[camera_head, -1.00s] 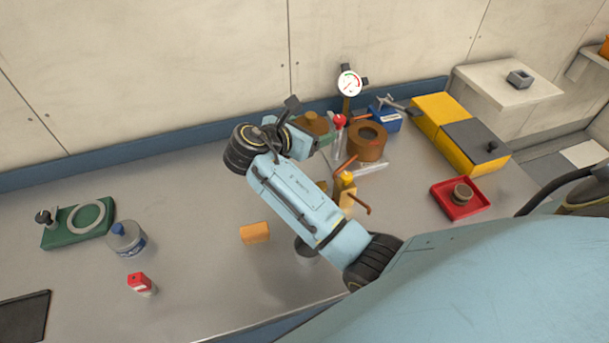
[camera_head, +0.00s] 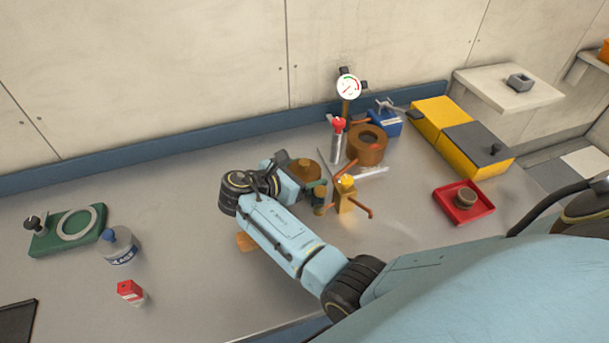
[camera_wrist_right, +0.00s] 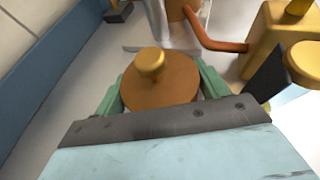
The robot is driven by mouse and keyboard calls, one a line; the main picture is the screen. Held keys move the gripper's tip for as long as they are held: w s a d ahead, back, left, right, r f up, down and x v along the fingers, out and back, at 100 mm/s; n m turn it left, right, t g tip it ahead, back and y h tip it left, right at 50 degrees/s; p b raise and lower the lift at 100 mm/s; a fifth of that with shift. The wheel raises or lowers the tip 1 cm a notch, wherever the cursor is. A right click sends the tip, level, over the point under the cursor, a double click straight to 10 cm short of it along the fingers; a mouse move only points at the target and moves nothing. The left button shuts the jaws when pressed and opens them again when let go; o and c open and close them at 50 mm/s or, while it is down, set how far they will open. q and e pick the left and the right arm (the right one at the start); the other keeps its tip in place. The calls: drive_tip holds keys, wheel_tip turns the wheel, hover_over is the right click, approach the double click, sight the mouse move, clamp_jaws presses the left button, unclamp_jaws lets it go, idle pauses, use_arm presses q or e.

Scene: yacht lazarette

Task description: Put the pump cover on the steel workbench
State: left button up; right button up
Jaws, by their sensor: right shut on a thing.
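The pump cover (camera_head: 303,171) is a round brown disc with a knob on top. My right gripper (camera_wrist_right: 162,85) is shut on it, with green fingers on both sides of the disc in the right wrist view, where the cover (camera_wrist_right: 150,62) lies flat, knob up. In the head view the cover is over the middle of the grey steel workbench (camera_head: 190,215). I cannot tell whether it touches the top. My left gripper is not in view.
A yellow valve block (camera_head: 345,198) with copper-coloured handles stands just right of the cover. A brown ring-shaped part (camera_head: 366,148) and a pressure gauge (camera_head: 348,88) stand behind. A red tray (camera_head: 482,212) is at the right. My arm partly hides an orange block (camera_head: 245,242).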

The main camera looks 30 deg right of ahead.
drive_tip(key=shift+f, duration=0.1)
drive_tip(key=o, duration=1.1)
drive_tip(key=shift+a+r, duration=0.3)
drive_tip(key=shift+a, duration=0.05)
drive_tip(key=p+v, duration=0.1)
drive_tip(key=v, duration=1)
drive_tip(key=shift+s+a, duration=0.15)
